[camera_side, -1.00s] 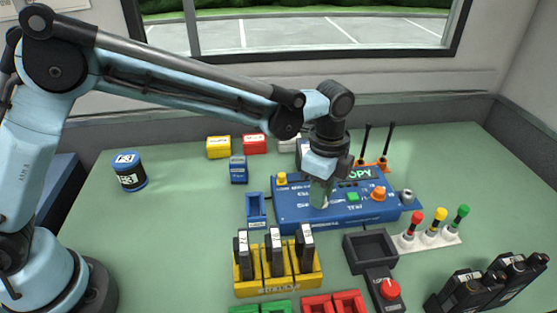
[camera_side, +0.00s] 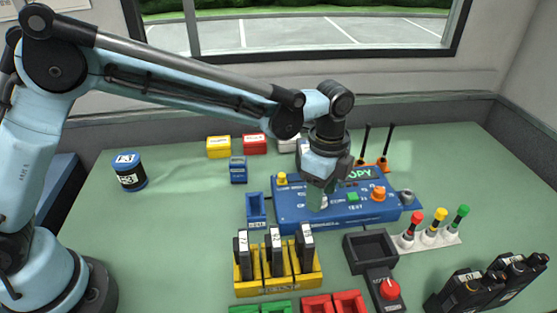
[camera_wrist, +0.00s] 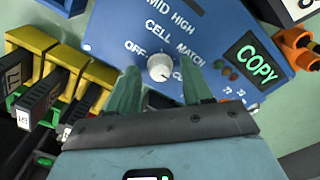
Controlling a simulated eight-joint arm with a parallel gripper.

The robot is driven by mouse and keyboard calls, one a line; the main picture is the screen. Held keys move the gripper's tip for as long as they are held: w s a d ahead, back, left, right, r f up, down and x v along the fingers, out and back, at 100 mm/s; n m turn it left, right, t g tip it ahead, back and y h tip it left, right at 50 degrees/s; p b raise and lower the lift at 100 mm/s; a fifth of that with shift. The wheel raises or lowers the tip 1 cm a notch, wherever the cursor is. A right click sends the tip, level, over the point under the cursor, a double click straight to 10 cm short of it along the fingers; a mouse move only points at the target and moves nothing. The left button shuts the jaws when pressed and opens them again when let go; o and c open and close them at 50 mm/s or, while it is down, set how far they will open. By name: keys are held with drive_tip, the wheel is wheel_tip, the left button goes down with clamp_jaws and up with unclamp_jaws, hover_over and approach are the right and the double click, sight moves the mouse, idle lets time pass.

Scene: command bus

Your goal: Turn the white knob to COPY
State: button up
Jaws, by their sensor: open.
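The white knob (camera_wrist: 160,67) is on the blue panel (camera_wrist: 110,25) and shows in the wrist view. The labels OFF, CELL, MATCH and a partly hidden one starting "CO" stand around it. Its pointer mark is too small to read surely. The display (camera_wrist: 255,62) on the panel is lit green and reads COPY. My gripper (camera_wrist: 160,88) is open, with its green fingers apart on the near side of the knob and the knob showing between their tips. In the side view, my gripper (camera_side: 319,197) is low over the panel's front left part.
A yellow rack (camera_side: 277,286) with black modules stands in front of the panel. A black tray (camera_side: 370,246) and a red knob box (camera_side: 384,287) are at front right. An orange knob (camera_side: 378,194) and green button (camera_side: 352,197) sit right on the panel.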

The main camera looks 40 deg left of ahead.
drive_tip(key=shift+r, duration=0.1)
wheel_tip(320, 180, up, 12)
idle(0.5)
drive_tip(key=s+a+r+n+t, duration=0.1)
drive_tip(key=s+a+n+t, duration=0.1)
drive_tip(key=a+n, duration=0.3)
drive_tip(key=s+a+r+n+t, duration=0.1)
drive_tip(key=s+a+n, duration=0.2)
drive_tip(key=a, duration=0.4)
drive_tip(key=s+a+f+n+t, duration=0.4)
drive_tip(key=s+a+f+n, duration=0.1)
drive_tip(key=s+a+n, duration=0.4)
drive_tip(key=shift+a+f+n, duration=0.3)
drive_tip(key=shift+a+n, duration=0.1)
drive_tip(key=shift+a, duration=0.15)
drive_tip(key=shift+o, duration=0.3)
